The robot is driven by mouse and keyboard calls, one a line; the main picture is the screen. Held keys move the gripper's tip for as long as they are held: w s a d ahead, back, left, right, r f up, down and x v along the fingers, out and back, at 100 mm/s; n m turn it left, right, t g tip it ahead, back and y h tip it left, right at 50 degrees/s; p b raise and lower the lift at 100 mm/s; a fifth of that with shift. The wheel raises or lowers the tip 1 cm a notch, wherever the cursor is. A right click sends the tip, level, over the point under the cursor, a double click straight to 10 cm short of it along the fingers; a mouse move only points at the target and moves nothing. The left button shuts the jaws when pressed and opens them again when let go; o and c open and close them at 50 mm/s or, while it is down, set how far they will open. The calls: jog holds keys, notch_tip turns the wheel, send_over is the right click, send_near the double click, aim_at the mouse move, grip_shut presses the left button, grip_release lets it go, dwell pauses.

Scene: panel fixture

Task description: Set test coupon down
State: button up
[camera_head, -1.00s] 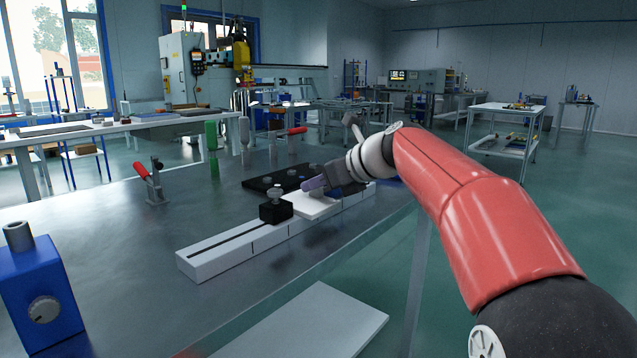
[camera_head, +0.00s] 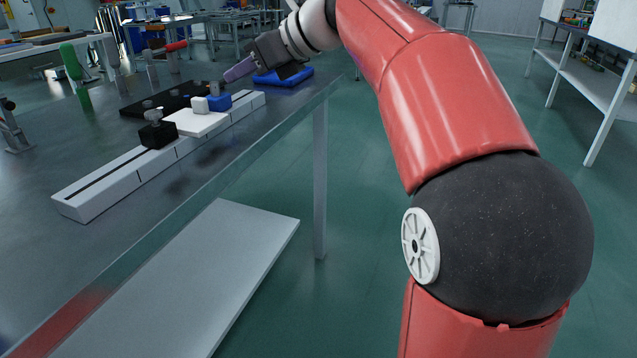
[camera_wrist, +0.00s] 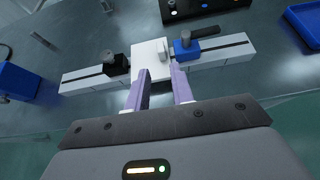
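A flat white plate (camera_head: 190,123) with a raised white block (camera_head: 200,104), apparently the test coupon, lies across the pale slotted rail (camera_head: 105,182). The plate also shows in the wrist view (camera_wrist: 147,58). A black clamp block (camera_head: 157,134) is at its left and a blue clamp block (camera_head: 219,102) at its right. My gripper (camera_head: 236,71) is above and beyond the rail in the head view.
A black panel with knobs (camera_head: 140,107) lies behind the rail, and a blue tray (camera_head: 285,77) is to the right. A red-handled toggle clamp (camera_head: 174,47) and a green post (camera_head: 74,73) stand farther back. The bench's near left surface is clear.

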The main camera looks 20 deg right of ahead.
jog(key=s+d+f+n+h, duration=0.3)
jog(key=s+f+n, duration=0.5)
jog(key=s, duration=0.1)
jog(key=s+d+f+n+g+h+p, duration=0.1)
jog(key=s+d+f+n+h, duration=0.2)
jog(key=s+f+n, duration=0.6)
jog(key=s+d+f+n+g+h, duration=0.1)
jog(key=s+d+f+n+h, duration=0.2)
jog(key=s+f+n, duration=0.5)
jog(key=shift+s+d+f+n+h+p, duration=0.3)
jog(key=shift+s+d+f+h+p, duration=0.1)
jog(key=shift+s, duration=1)
